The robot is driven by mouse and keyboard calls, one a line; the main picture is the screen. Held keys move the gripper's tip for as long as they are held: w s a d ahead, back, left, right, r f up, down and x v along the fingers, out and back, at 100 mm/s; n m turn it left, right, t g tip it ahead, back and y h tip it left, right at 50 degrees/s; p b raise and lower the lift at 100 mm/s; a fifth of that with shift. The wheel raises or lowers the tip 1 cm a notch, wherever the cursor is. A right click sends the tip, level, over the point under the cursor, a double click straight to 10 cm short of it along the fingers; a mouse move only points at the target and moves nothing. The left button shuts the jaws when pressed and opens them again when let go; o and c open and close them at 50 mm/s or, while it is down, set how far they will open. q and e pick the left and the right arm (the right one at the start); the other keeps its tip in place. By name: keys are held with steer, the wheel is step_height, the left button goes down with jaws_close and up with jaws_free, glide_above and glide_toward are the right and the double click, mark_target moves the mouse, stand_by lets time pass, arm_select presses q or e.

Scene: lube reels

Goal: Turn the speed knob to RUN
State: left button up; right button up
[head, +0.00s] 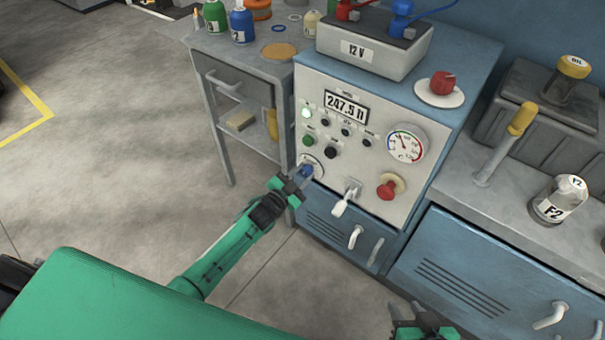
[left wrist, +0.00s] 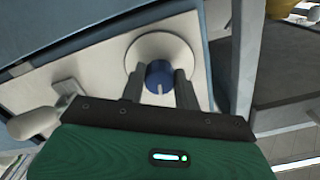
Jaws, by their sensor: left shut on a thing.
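The speed knob (left wrist: 159,75) is blue with a pale pointer line, on a round light plate (left wrist: 166,44) on the control panel. In the head view the knob (head: 306,170) is at the panel's lower left. My left gripper (left wrist: 158,88) is shut on the knob, one dark finger on each side; in the head view it reaches the knob (head: 298,178) from the lower left. The lettering around the knob is too small or hidden to read.
A grey cart (head: 225,75) stands left. The floor at left is clear.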

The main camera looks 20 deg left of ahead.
arm_select(q)
steer(key=shift+m, duration=1.6)
arm_select(e)
steer(key=shift+d, duration=0.1)
arm_select(q)
steer(key=o, duration=1)
steer(key=shift+c, duration=0.2)
steer(key=p+v, duration=0.1)
steer(key=v, duration=1.2)
steer(key=shift+s+p, duration=0.4)
arm_select(e)
steer(key=d+g, duration=0.1)
steer(key=s+d+h, duration=0.1)
steer(key=s+d+g, duration=0.1)
steer(key=shift+d+r+g+h, duration=0.25)
steer(key=shift+d+g+h, duration=0.05)
steer(key=shift+h, duration=0.1)
arm_select(q)
steer(key=shift+a, duration=0.1)
